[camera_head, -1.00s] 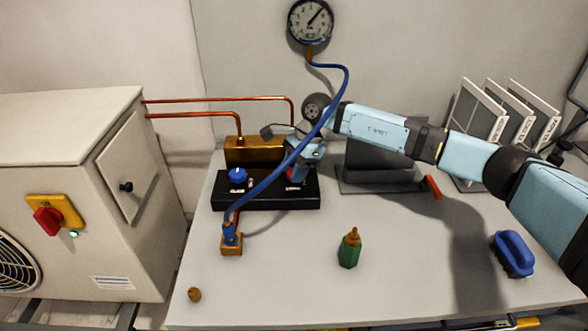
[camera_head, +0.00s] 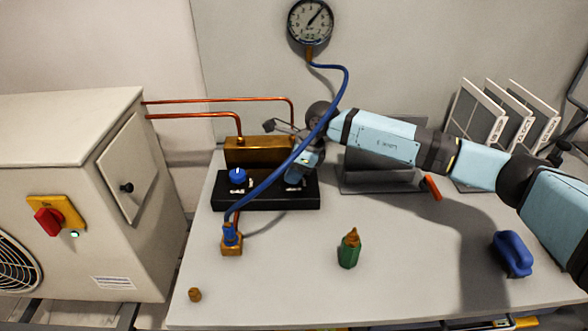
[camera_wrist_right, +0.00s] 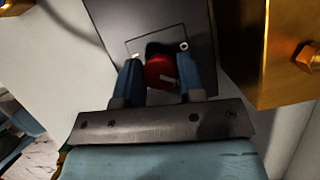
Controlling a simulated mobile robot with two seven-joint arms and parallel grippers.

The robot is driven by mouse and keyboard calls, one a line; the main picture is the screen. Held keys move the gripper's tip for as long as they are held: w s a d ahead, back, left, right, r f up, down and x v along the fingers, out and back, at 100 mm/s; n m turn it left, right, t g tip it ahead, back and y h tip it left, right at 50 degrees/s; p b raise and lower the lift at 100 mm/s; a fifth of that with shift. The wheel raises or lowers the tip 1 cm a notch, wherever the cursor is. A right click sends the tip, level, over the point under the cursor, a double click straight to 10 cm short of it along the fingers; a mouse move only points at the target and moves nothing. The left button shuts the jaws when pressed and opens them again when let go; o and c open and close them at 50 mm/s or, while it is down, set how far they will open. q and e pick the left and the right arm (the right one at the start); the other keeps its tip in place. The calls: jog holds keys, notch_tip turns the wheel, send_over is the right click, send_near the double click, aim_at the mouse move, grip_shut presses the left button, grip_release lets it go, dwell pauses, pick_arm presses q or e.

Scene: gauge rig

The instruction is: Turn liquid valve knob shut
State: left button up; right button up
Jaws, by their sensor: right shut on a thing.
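The black valve block (camera_head: 265,203) stands on the table with a brass body (camera_head: 255,152) behind it. A blue knob (camera_head: 238,176) sits on its left part. My right gripper (camera_head: 295,182) is at its right part. In the right wrist view a red knob (camera_wrist_right: 160,73) with a pale mark sits between the two blue fingers of my right gripper (camera_wrist_right: 164,72), which are shut on it. In the head view the gripper hides the red knob. My left gripper is not in view.
A blue hose (camera_head: 290,163) runs close by my right wrist, from the gauge (camera_head: 310,22) to a brass fitting (camera_head: 231,243). The front middle is mostly clear.

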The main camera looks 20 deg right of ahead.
jog(key=m+t, duration=0.1)
jog(key=m, duration=0.2)
jog(key=m+t+h, duration=0.1)
jog(key=m, duration=0.2)
jog(key=shift+h, duration=0.3)
jog(key=shift+m+t+h+b, duration=0.3)
jog(key=shift+m+h+b, duration=0.45)
jog(key=shift+m, duration=1.65)
jog(key=o, duration=0.9)
jog(key=v, duration=0.7)
jog(key=p+v, duration=0.1)
jog(key=v, duration=0.6)
jog(key=shift+a, duration=0.2)
jog(key=shift+s+f, duration=0.1)
jog(key=shift+s, duration=0.05)
